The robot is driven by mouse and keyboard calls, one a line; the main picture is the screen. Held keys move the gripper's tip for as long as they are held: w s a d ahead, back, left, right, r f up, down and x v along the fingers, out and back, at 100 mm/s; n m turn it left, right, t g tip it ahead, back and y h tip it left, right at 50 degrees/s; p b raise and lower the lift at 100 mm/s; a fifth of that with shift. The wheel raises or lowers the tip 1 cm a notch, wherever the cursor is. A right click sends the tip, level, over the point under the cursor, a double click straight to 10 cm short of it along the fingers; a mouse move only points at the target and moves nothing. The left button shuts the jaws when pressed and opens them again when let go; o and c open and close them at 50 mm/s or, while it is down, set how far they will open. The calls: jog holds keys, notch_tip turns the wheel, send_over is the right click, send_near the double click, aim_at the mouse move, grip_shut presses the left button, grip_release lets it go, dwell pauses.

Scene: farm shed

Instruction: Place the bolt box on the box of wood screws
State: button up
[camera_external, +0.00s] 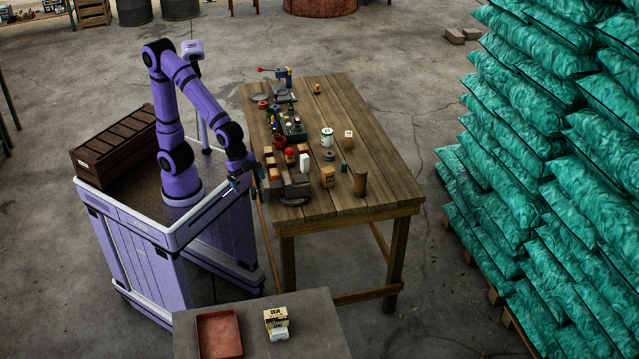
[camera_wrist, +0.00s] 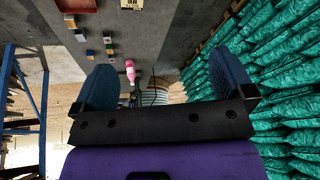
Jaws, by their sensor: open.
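A cream box with dark print (camera_external: 275,316) stands on the grey table in the foreground, with a smaller pale box (camera_external: 279,334) right at its front. A cardboard-coloured box (camera_external: 327,176) stands near the front end of the wooden table. The print is too small to tell which is the bolt box and which the wood screws. My gripper (camera_external: 238,186) is beside the wooden table's left edge, apart from these boxes. In the wrist view its two blue fingers (camera_wrist: 166,80) are spread with nothing gripped; a printed box (camera_wrist: 131,4) shows at the top edge.
The wooden table (camera_external: 345,110) is crowded along its left side with jars, tools and a grey vise-like block (camera_external: 288,187). A red tray (camera_external: 219,334) lies on the grey table (camera_external: 315,325). Green sacks (camera_external: 540,130) are piled at right. The wooden table's right side is mostly clear.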

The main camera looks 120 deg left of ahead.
jog(key=s+a+r+n, duration=0.1)
jog(key=s+a+r, duration=0.1)
jog(key=s, duration=0.6)
jog(key=s+a+r+n, duration=0.2)
jog(key=s, duration=0.6)
jog(key=s+a+r+n, duration=0.1)
jog(key=s+a+r, duration=0.1)
jog(key=s, duration=0.6)
jog(key=shift+s+a+r+n+t+y, duration=0.3)
jog(key=shift+s+a+n, duration=0.05)
jog(key=shift+a+n, duration=0.1)
